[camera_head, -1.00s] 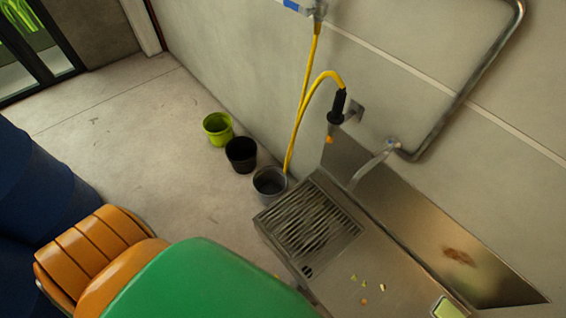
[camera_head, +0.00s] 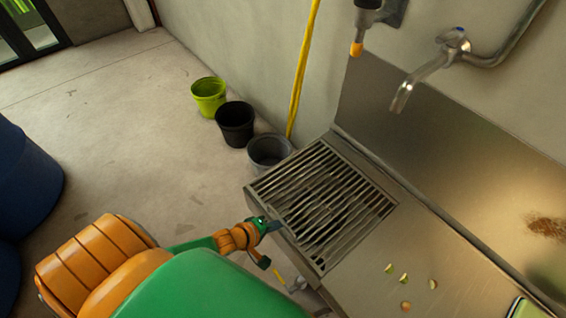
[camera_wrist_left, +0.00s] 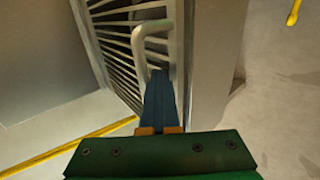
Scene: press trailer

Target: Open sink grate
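The sink grate (camera_head: 325,195), a dark slatted metal panel, lies flat in the left end of the steel sink counter (camera_head: 375,270). In the left wrist view its bars (camera_wrist_left: 115,40) show beside a bent metal handle (camera_wrist_left: 145,45). My left gripper (camera_head: 275,226) is at the grate's near left edge. In the left wrist view its narrow blue fingers (camera_wrist_left: 158,85) point at the handle, with their tips at its lower end. I cannot make out a gap between the fingers or whether they grip the handle. My right gripper is out of view.
A tap (camera_head: 420,80) and a sprayer nozzle (camera_head: 357,48) hang above the counter. Green (camera_head: 208,97), black (camera_head: 235,125) and grey (camera_head: 268,152) buckets stand by the wall. Food scraps (camera_head: 404,280) lie right of the grate. The left floor is largely clear.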

